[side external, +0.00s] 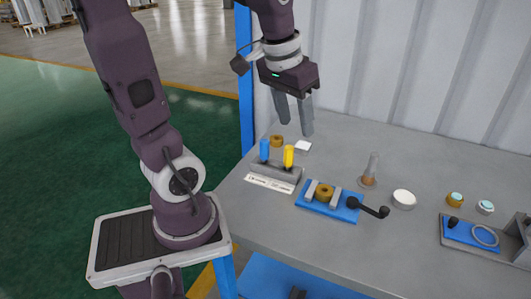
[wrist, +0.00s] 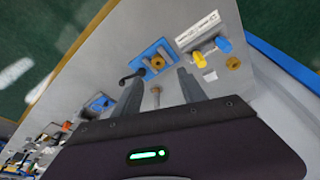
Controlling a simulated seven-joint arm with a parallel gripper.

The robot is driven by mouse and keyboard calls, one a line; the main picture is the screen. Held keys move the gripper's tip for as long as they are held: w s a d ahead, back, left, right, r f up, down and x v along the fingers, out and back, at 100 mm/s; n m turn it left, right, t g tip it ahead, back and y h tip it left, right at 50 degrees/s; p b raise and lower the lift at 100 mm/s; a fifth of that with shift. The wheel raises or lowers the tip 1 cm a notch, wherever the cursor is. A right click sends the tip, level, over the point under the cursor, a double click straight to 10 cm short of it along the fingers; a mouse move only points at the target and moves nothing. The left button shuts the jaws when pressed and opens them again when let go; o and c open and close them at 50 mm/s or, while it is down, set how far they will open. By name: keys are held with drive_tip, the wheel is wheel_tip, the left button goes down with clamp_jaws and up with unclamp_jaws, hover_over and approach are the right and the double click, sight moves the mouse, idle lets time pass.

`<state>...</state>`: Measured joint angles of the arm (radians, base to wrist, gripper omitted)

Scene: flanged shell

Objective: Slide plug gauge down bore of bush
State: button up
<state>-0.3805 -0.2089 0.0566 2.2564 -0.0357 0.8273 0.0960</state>
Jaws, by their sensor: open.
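Two plug-like pieces stand upright in a grey rack (side external: 277,172), one with a blue handle (side external: 264,150) and one with a yellow handle (side external: 289,156). Which one is the plug gauge is not clear; their lower ends are hidden. The likely bush is a brass-coloured ring (side external: 324,190) between grey jaws on a blue fixture (side external: 342,213); it also shows in the wrist view (wrist: 157,63). My gripper (side external: 294,115) is open and empty, pointing down above and behind the rack. In the wrist view the yellow handle (wrist: 198,60) and blue handle (wrist: 224,45) lie right of my fingers.
A brass ring (side external: 277,141) and a white square (side external: 303,146) lie behind the rack. A black handle (side external: 376,210) sticks out from the fixture. A clear cylinder (side external: 373,163), a white disc (side external: 404,197) and a blue tray (side external: 470,235) are to the right. A corrugated wall (side external: 420,70) stands behind.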

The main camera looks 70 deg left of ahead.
drive_tip(key=w+a+f+n+g, duration=0.1)
drive_tip(key=a+f+n, duration=0.1)
drive_tip(key=a+f, duration=0.35)
drive_tip(key=w+a+f+n+g, duration=0.1)
drive_tip(key=a+f, duration=0.1)
drive_tip(key=a, duration=0.6)
drive_tip(key=n, duration=0.2)
hover_over(264, 141)
drive_tip(key=shift+g+h, duration=0.3)
drive_tip(key=f, duration=0.4)
drive_tip(key=shift+w+d+f, duration=0.15)
drive_tip(key=shift+w+d, duration=0.05)
drive_tip(key=shift+d, duration=0.1)
drive_tip(key=f, duration=0.6)
drive_tip(key=shift+s+a+f, duration=0.2)
drive_tip(key=shift+a+f, duration=0.15)
drive_tip(key=shift+f, duration=0.5)
clamp_jaws()
